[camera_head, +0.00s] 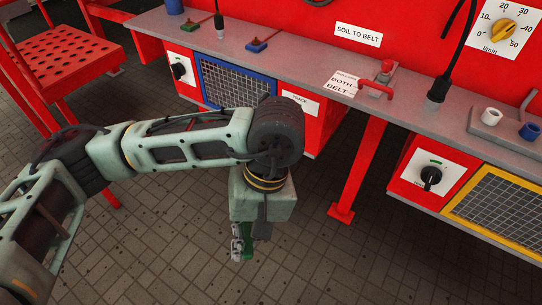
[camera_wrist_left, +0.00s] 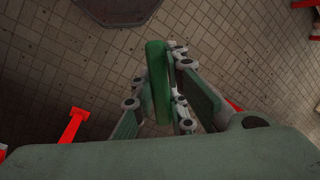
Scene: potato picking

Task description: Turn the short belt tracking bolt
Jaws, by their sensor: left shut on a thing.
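My left gripper (camera_head: 240,243) hangs low over the paved floor, in front of the red bench and apart from it. It is shut on a green handle-like thing (camera_wrist_left: 156,80), which stands between the two fingers in the left wrist view. The same green thing shows only in part in the head view (camera_head: 248,247). A white label (camera_head: 300,102), which seems to read TRACK, is on the red front panel behind my arm. I cannot make out the tracking bolt; my arm covers part of that panel. My right gripper is not in view.
Black knobs (camera_head: 179,71) and mesh panels (camera_head: 228,80) are below. A red leg (camera_head: 358,165) stands right of my gripper. Bare floor surrounds the gripper.

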